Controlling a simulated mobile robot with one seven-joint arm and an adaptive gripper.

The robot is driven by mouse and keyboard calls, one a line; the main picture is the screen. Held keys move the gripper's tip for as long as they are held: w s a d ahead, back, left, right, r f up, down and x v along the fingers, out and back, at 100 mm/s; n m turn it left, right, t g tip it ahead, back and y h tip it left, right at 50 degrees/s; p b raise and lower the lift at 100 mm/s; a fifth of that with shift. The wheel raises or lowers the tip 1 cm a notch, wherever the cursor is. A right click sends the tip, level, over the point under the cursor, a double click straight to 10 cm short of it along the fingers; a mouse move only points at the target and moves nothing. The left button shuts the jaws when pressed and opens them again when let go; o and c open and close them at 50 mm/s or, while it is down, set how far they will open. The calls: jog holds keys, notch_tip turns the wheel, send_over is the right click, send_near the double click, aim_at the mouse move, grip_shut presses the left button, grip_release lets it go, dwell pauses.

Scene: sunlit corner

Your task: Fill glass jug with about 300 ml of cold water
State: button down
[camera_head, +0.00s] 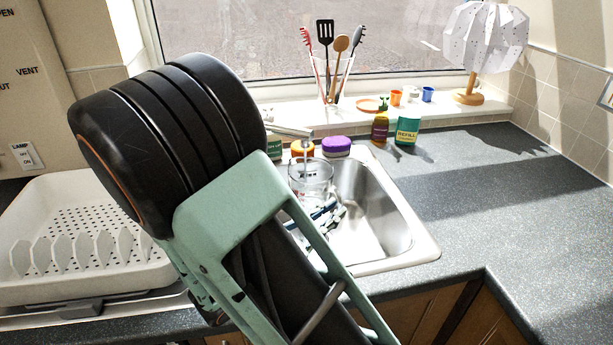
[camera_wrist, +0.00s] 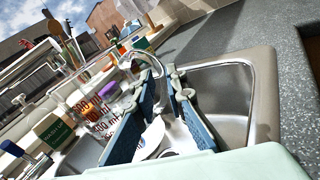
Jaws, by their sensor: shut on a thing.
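The clear glass jug (camera_head: 312,172) is over the sink, under the end of the metal tap (camera_head: 290,131). In the wrist view the jug (camera_wrist: 85,108) shows red volume markings and looks tilted with the picture. My gripper (camera_head: 328,212) is on the near side of the jug. Its blue fingers (camera_wrist: 160,88) are shut on the jug, apparently at the handle, though the contact is partly hidden. A thin vertical streak below the tap could be water or part of the spout. I cannot tell the water level in the jug.
The steel sink (camera_head: 390,205) has free room right of the jug. A white drying rack (camera_head: 120,265) is at left. A purple-lidded tub (camera_head: 336,146), brown bottle (camera_head: 380,127) and green refill pack (camera_head: 407,130) stand behind the sink. The right counter (camera_head: 500,190) is clear.

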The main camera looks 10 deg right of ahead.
jog(key=shift+s+r, duration=0.1)
jog(key=shift+s, duration=0.45)
jog(key=s+r+p, duration=0.2)
jog(key=s, duration=0.1)
dwell(0.5)
